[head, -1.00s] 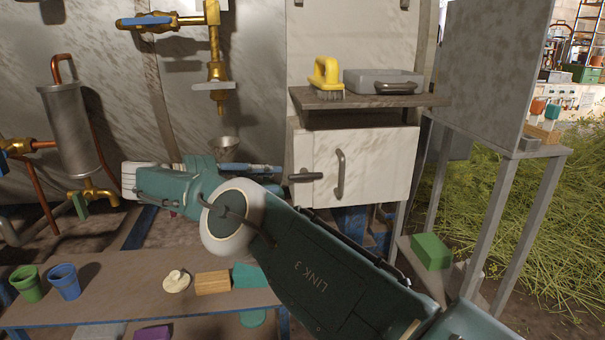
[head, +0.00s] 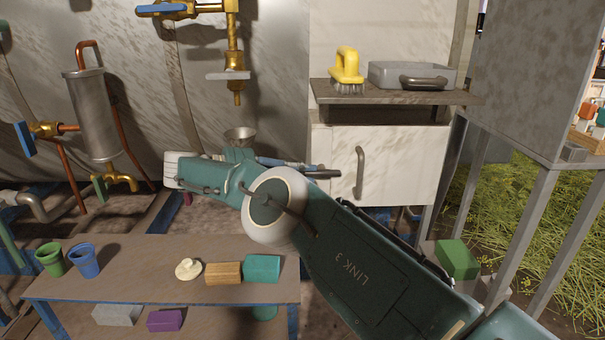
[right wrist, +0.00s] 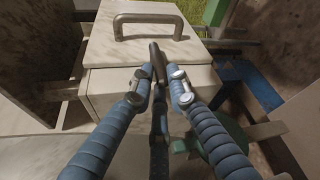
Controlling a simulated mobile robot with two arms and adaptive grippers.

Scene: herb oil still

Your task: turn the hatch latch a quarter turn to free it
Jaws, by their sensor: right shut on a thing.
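The hatch is a pale, speckled door (head: 405,165) with an upright bar handle (head: 360,172). Its latch, a short dark lever (head: 324,174), lies about level across the door's left edge, pointing right. My right gripper (head: 306,167) is at the latch's left part, partly hidden behind my own wrist and arm. In the right wrist view, the two blue ribbed fingers of my right gripper (right wrist: 159,77) are on either side of the dark latch lever (right wrist: 155,54), shut on it. The hatch handle (right wrist: 150,22) lies beyond. My left gripper is not in view.
A shelf (head: 400,98) above the hatch holds a yellow brush (head: 346,66) and a grey lidded box (head: 390,75). A low bench (head: 150,275) holds cups and blocks. A metal stand (head: 540,185) is at right.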

